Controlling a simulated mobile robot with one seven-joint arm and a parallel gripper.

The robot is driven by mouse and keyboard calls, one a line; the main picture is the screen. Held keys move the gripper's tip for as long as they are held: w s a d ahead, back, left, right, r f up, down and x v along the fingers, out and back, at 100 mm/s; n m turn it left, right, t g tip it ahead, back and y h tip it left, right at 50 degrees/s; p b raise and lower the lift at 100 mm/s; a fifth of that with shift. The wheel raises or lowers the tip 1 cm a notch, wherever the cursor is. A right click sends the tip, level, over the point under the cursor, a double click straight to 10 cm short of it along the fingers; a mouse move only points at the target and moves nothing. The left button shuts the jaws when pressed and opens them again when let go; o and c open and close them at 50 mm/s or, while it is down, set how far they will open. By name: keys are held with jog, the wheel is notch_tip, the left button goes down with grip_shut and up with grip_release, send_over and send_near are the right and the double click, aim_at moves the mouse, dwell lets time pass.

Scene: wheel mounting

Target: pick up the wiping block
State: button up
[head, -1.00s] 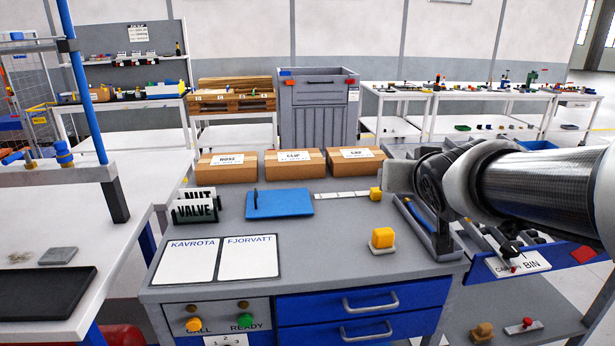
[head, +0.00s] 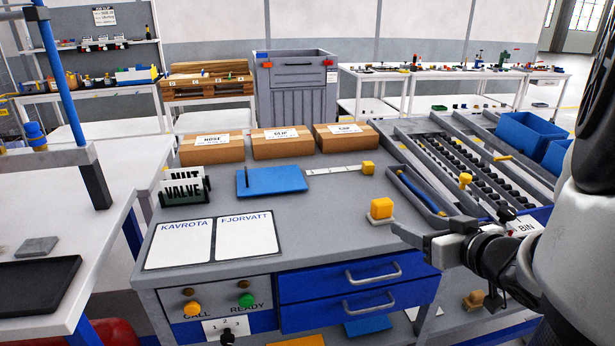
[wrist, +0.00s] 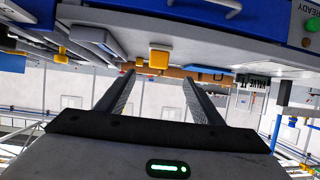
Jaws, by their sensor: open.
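The wiping block appears to be the yellow block (head: 381,208) on a thin pale base, upright near the right front of the grey workbench top (head: 330,225). In the wrist view, which looks upside down, a yellow block (wrist: 159,58) shows ahead, between the two fingertips in the picture. My gripper (head: 413,237) is just right of and nearer than the block in the head view, by the bench's front right edge. It is open and empty, with a gap to the block. Its two fingers (wrist: 160,82) are spread in the wrist view.
A grey tray (head: 418,196) with tools stands right of the block. A tape strip with a yellow end (head: 367,168) and a blue board (head: 271,180) lie behind. Three cartons (head: 283,143) line the back. Blue drawers (head: 352,284) are below the front edge. White sheets (head: 248,238) lie left.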

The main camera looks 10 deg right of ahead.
jog(key=w+p, duration=0.1)
jog(key=p, duration=0.2)
send_near(385, 210)
jog(key=x, duration=0.5)
jog(key=shift+w+f, duration=0.15)
jog(key=shift+f, duration=0.1)
jog(key=shift+b+x, duration=1.1)
jog(key=shift+x, duration=2)
jog(key=shift+w+r, duration=0.1)
jog(key=shift+r, duration=0.05)
jog(key=c, duration=1.1)
